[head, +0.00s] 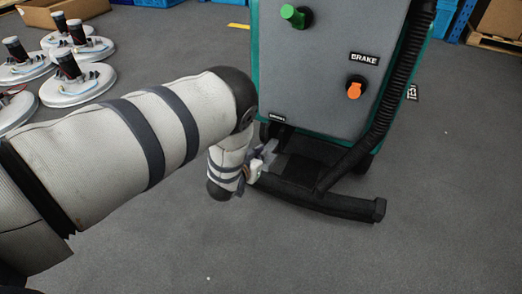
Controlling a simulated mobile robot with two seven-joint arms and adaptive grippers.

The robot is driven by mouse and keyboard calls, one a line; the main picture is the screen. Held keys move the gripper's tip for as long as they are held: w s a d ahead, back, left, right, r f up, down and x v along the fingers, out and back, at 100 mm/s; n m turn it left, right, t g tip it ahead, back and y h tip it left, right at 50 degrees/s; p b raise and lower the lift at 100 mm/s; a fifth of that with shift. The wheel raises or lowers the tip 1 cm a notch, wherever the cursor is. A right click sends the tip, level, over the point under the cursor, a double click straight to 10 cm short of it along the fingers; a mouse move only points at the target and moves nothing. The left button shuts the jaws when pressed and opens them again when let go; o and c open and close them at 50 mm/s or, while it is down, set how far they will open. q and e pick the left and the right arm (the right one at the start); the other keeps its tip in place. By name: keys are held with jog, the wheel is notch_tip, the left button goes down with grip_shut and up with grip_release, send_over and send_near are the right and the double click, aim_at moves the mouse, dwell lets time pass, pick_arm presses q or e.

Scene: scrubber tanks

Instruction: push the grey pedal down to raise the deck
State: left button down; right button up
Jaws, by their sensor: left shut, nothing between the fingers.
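The scrubber's rear panel (328,75) stands upright in the upper middle of the head view. My left arm comes in from the left and bends down, with my left gripper (262,160) low in front of the panel's bottom left. This gripper is shut, with nothing seen in it. A small light grey piece beside the fingertips may be the grey pedal, but I cannot tell it from the gripper. Whether they touch is also unclear. A small label (277,118) sits just above, too small to read. My right gripper is out of view.
A black curved bar (340,205) runs low around the machine's base, and a black ribbed hose (385,90) hangs at right. The panel carries a green knob (296,16) and an orange knob (354,89) under a BRAKE label. Floor in front is clear.

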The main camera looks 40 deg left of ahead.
pick_arm(q)
jog(key=f+b, duration=0.1)
jog(key=s+f+t, duration=0.1)
jog(key=f, duration=0.1)
jog(key=shift+s+d+f+t+b, duration=0.1)
jog(key=shift+s+t+b, duration=0.05)
jog(key=shift+t+b, duration=0.2)
jog(key=f+b, duration=0.1)
jog(key=f, duration=0.2)
jog(key=f+b, duration=0.1)
jog(key=f, duration=0.1)
jog(key=shift+s+d+b, duration=0.1)
jog(key=shift+s+b, duration=0.2)
jog(key=shift+s, duration=0.1)
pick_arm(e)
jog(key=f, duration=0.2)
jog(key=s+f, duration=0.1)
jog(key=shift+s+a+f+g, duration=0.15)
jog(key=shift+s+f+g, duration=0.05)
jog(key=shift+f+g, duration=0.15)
pick_arm(q)
jog(key=shift+s+d+f, duration=0.1)
jog(key=shift+f, duration=0.05)
